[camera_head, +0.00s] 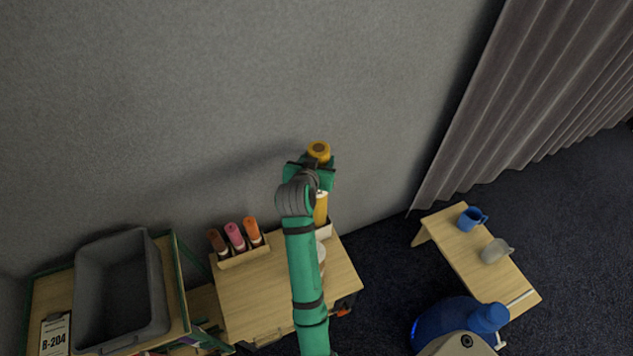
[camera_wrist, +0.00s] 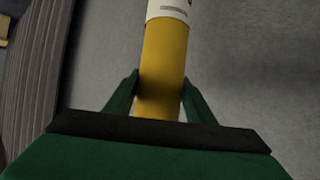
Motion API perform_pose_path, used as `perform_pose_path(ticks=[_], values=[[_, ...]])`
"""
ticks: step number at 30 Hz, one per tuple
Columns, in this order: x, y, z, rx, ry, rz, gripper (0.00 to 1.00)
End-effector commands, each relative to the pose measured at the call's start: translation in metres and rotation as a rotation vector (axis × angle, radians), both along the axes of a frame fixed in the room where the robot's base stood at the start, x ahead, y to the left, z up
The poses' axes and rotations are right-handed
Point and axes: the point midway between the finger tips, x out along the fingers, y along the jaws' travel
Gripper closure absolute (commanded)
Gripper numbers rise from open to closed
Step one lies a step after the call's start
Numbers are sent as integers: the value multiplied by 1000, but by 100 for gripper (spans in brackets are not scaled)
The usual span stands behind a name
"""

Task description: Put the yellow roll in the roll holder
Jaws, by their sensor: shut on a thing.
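The yellow roll (camera_head: 320,208) is held upright in my gripper (camera_head: 318,170). Its round yellow top end shows above the gripper, and its lower part hangs below with a white band. In the wrist view the yellow roll (camera_wrist: 162,60) runs between both fingers of my gripper (camera_wrist: 160,95), with a white printed label at the top of the picture. A light wooden roll holder (camera_head: 245,257) stands on the small wooden table, holding a brown, a pink and an orange roll.
The wooden table (camera_head: 245,300) has bare room in front of the holder. A whitish cup-like thing (camera_head: 320,252) is mostly hidden behind my arm. A grey bin (camera_head: 120,290) stands at left. A bench (camera_head: 465,255) at right carries a blue mug (camera_head: 472,219) and a grey mug (camera_head: 496,251).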

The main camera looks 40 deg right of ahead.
Motion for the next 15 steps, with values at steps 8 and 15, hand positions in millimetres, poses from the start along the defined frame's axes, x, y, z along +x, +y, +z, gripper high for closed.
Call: perform_pose_path(ticks=[8,15], values=[[3,4,-45,-3,-2,8,100],[3,4,-56,-4,-3,7,100]])
